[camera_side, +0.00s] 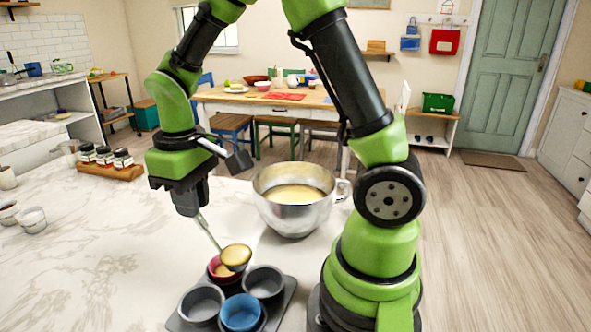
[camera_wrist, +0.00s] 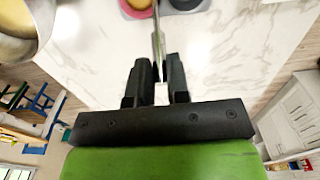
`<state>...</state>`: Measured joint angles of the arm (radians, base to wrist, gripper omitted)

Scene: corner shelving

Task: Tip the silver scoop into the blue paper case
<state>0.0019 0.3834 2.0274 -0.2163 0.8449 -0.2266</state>
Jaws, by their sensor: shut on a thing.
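My gripper (camera_side: 197,212) is shut on the handle of the silver scoop (camera_side: 209,233), and the handle slants down to the right. The scoop's bowl holds yellow batter (camera_side: 236,255) and is over or just in front of the red paper case (camera_side: 214,262), which it partly hides. The blue paper case (camera_side: 240,314) sits in the front cup of the grey muffin tin (camera_side: 287,298), below the scoop. In the wrist view my gripper (camera_wrist: 157,82) grips the scoop's handle (camera_wrist: 157,42), and the scoop's bowl is out of sight.
A metal mixing bowl (camera_side: 292,214) of batter stands behind the tin; it also shows in the wrist view (camera_wrist: 18,48). Spice jars (camera_side: 104,156) stand on a wooden rack at the left. White cups (camera_side: 32,219) are at the left edge. The marble counter (camera_side: 100,260) is clear between.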

